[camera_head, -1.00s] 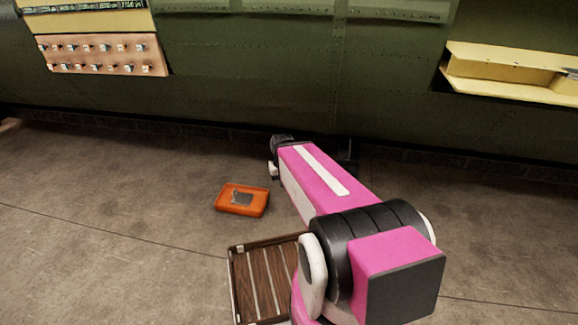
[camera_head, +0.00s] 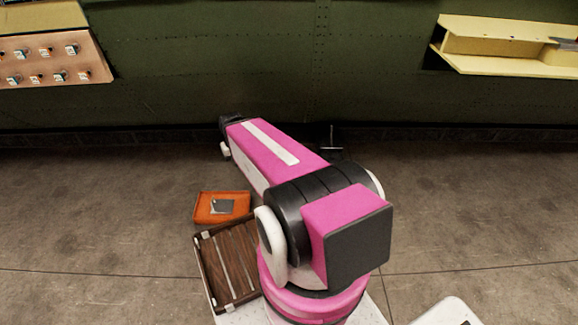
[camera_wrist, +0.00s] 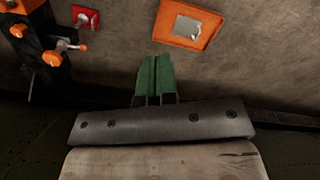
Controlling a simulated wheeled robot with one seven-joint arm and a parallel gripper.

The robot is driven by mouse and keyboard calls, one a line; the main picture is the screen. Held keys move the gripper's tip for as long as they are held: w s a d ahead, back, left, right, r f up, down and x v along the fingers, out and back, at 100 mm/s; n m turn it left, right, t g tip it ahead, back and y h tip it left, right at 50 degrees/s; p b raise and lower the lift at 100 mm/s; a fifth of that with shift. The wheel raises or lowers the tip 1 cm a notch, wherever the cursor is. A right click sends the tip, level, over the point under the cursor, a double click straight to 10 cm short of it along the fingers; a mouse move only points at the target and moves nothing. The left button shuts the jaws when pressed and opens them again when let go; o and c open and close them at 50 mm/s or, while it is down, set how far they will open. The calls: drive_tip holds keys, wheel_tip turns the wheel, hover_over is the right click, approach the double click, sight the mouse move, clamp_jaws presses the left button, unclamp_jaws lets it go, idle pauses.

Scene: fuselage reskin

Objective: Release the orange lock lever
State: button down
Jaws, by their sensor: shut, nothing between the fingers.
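In the wrist view, orange-tipped silver rods (camera_wrist: 70,47) stick out from a black upright fixture (camera_wrist: 48,60) at the upper left. One of these looks like the lock lever, but the picture is too small to be sure. My gripper (camera_wrist: 155,62) shows as two green fingers, side by side and closed, with nothing between them. It is right of the fixture and apart from it. In the head view, my gripper is hidden beyond my pink arm, and the lever cannot be made out.
An orange tray (camera_head: 205,209) with a grey plate lies on the floor, beside a slatted wooden rack (camera_head: 214,268). The green fuselage wall (camera_head: 250,60) spans the back, with a copper-coloured panel (camera_head: 92,70) at left and a yellow recess (camera_head: 480,58) at right. A red piece (camera_wrist: 91,22) lies near the fixture.

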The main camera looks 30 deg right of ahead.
drive_tip(key=w+d+f+m+g+h, duration=0.2)
drive_tip(key=w+d+f+m, duration=0.7)
drive_tip(key=d, duration=0.5)
drive_tip(key=w+d+f+m+g+h, duration=0.2)
drive_tip(key=w+d+f+m+g, duration=0.2)
drive_tip(key=w+d+f+m, duration=0.6)
drive_tip(key=w+d+f, duration=0.3)
drive_tip(key=d+f, duration=0.1)
drive_tip(key=f, duration=0.1)
drive_tip(key=shift+w+m, duration=0.3)
drive_tip(key=shift+w, duration=0.05)
drive_tip(key=shift+f, duration=0.1)
drive_tip(key=x, duration=1)
drive_tip(key=shift+d, duration=0.2)
drive_tip(key=shift+a+h, duration=0.1)
drive_tip(key=shift+h, duration=0.2)
